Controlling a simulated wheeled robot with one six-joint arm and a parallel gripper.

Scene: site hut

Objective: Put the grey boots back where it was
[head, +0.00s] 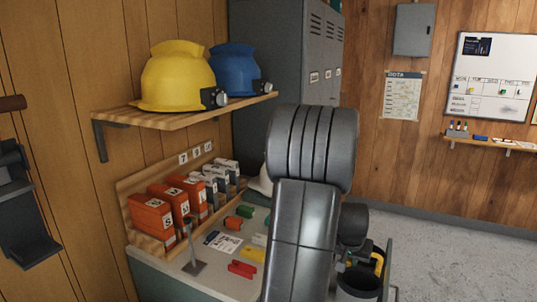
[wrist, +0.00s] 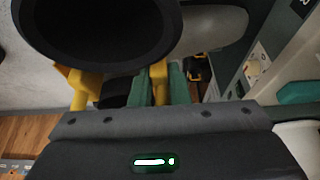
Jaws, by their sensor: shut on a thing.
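The grey boots (head: 357,284) show in the head view low and right of my arm, as a dark round shaft opening, partly cut off by the arm. In the wrist view the dark opening of the boots (wrist: 100,28) fills the top left, very close to the camera. My gripper (wrist: 120,74) has yellow fingers below that opening and is shut on the boots. The exact contact is hidden. The boots' lower part is not clear in either view.
A counter (head: 215,282) on the left holds orange boxes (head: 152,220), grey boxes and small coloured blocks. A wooden shelf (head: 190,119) above it carries a yellow helmet (head: 176,77) and a blue helmet (head: 236,72). Grey lockers (head: 315,50) stand behind. Floor (head: 450,255) at right is clear.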

